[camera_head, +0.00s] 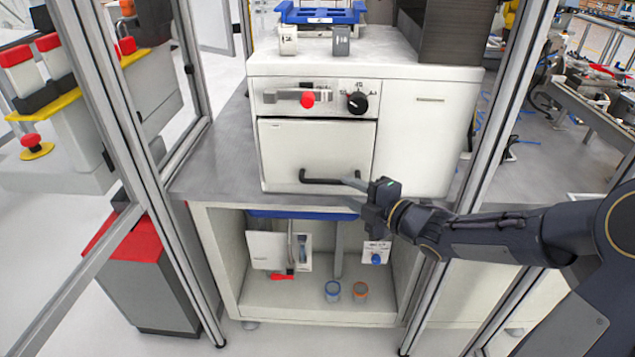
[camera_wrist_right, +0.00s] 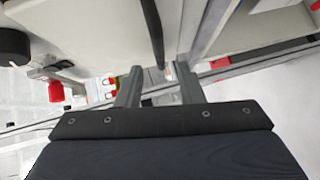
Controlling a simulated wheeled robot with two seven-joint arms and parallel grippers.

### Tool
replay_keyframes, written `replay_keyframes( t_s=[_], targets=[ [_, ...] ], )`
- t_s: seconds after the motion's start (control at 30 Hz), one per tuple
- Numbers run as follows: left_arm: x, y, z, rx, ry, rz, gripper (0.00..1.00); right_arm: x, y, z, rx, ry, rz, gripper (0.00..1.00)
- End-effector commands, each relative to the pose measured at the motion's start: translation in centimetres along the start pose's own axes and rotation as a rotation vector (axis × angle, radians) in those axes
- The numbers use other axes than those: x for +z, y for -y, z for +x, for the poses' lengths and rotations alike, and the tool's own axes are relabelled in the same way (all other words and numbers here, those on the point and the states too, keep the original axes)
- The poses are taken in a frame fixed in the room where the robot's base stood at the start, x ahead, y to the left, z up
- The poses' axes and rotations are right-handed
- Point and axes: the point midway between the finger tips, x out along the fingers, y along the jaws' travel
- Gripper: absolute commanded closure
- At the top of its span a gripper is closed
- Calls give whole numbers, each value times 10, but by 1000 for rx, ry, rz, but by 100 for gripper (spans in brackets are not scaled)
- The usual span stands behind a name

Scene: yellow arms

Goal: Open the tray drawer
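The tray drawer (camera_head: 315,145) is the white front panel of the white machine, and it looks closed. Its dark bar handle (camera_head: 322,181) runs along the lower part of the panel. My right gripper (camera_head: 350,192) is at the right end of the handle, with its fingers pointing left. In the right wrist view the two grey fingers (camera_wrist_right: 158,82) are apart, with a clear gap between them. The dark handle (camera_wrist_right: 153,32) comes down from the top and ends near the fingertips, in line with the gap. I cannot tell whether they touch. My left gripper is in no view.
A red button (camera_head: 308,99) and a black knob (camera_head: 357,102) sit above the drawer. A grey worktop (camera_head: 222,150) carries the machine. Metal frame posts (camera_head: 493,100) stand at both sides. An open shelf (camera_head: 310,300) below holds two small cups (camera_head: 346,291).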

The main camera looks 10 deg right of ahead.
Motion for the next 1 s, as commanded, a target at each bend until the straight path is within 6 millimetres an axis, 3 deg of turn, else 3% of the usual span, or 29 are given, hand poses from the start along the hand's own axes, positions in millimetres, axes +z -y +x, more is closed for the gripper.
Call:
replay_keyframes(
  t_s=[0.4,0.8,1.0],
  targets=[
    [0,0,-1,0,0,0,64,-1,-1,62,0,0,4,66],
    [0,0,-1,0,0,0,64,0,0,73,-1,2,4,66],
    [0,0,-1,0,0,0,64,0,0,72,-1,2,4,89]
  ],
)
